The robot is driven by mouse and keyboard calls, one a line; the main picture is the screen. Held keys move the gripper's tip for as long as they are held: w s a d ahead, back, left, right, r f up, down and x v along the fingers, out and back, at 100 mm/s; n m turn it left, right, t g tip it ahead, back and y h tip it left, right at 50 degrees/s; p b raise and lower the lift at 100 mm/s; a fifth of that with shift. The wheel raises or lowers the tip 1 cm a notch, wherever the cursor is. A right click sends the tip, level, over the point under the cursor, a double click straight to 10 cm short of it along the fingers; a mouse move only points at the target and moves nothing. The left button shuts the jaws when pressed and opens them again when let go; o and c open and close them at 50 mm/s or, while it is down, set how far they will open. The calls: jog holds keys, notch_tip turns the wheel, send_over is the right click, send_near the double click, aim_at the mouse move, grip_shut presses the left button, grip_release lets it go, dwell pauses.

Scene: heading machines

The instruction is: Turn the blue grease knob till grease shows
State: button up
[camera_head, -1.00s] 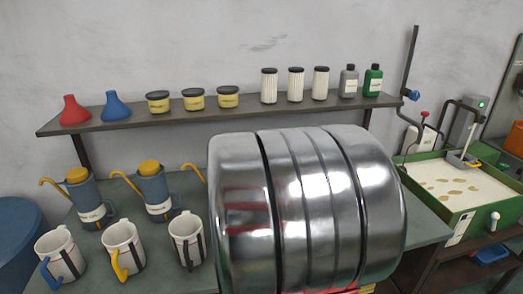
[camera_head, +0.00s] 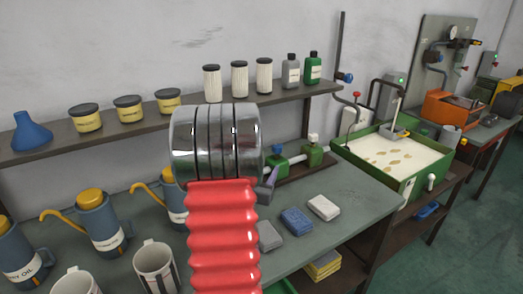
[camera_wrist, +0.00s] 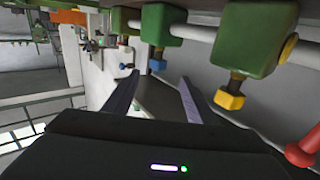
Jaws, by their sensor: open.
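My gripper (camera_wrist: 160,78) is open, its two dark fingers apart with nothing between them in the wrist view. Ahead and to the right of the fingers, green blocks (camera_wrist: 163,22) sit along a pale bar, with stems and small knobs.
A red cone-shaped part (camera_wrist: 304,152) is close at the right in the wrist view. Blocks, including a blue one (camera_head: 296,220), lie on the bench (camera_head: 350,200). Oil cans (camera_head: 105,225) and mugs stand at left. A shelf (camera_head: 140,126) runs along the wall; a green tray (camera_head: 408,180) stands right.

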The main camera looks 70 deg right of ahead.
aim_at(276, 153)
jog(key=shift+s+d+f, duration=0.1)
jog(key=shift+s+d, duration=0.05)
jog(key=shift+s, duration=0.1)
jog(key=shift+w, duration=0.1)
jog(key=shift+d, duration=0.1)
jog(key=d, duration=1.3)
jog(key=shift+s+d, duration=0.25)
jog(key=shift+s, duration=0.15)
jog(key=shift+c, duration=0.4)
